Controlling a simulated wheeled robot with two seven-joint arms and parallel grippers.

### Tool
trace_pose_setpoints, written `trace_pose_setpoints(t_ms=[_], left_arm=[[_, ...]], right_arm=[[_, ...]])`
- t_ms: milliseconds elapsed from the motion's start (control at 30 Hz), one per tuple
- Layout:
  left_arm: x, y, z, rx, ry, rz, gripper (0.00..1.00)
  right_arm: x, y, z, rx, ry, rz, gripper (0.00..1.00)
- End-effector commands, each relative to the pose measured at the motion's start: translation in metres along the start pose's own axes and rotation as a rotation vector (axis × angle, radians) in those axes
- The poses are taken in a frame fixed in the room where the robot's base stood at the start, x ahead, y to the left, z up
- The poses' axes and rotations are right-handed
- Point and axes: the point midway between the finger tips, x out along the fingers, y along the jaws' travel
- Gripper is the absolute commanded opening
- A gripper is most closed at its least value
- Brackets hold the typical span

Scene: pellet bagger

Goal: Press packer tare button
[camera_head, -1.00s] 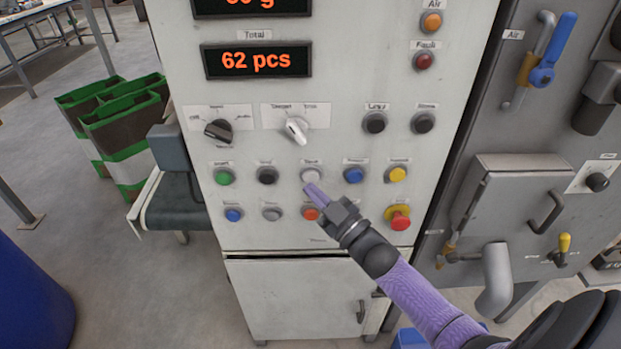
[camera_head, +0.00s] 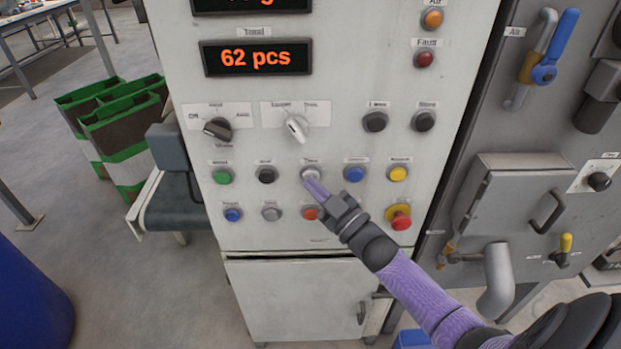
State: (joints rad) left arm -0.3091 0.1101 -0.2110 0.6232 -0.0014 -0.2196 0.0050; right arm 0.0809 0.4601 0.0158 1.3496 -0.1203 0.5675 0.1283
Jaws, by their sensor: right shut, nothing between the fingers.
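The packer's control panel (camera_head: 290,150) fills the middle of the head view. The tare button (camera_head: 309,172) is pale grey-white, in the upper button row under a small label. My right gripper (camera_head: 310,186) comes in from the lower right, shut and empty. Its purple fingertips overlap the lower edge of the button in the picture; I cannot tell whether they touch it or whether it is pressed in. My left gripper is not in view.
Close by are a black button (camera_head: 266,175), a blue button (camera_head: 354,173), an orange-red button (camera_head: 311,212) and a red emergency stop (camera_head: 399,217). A white selector knob (camera_head: 297,127) sits above. The display (camera_head: 256,58) reads 62 pcs.

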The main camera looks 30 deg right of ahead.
Motion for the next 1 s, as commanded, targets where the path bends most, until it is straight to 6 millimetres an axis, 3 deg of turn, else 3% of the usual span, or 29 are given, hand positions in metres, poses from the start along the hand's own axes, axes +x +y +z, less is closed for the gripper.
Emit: trace_pose_setpoints(t_ms=[767,1000], left_arm=[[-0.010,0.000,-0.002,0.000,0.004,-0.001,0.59],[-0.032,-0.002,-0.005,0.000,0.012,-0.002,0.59]], right_arm=[[-0.009,-0.006,-0.007,-0.001,0.000,0.001,0.00],[-0.027,-0.019,-0.024,0.002,-0.001,0.000,0.00]])
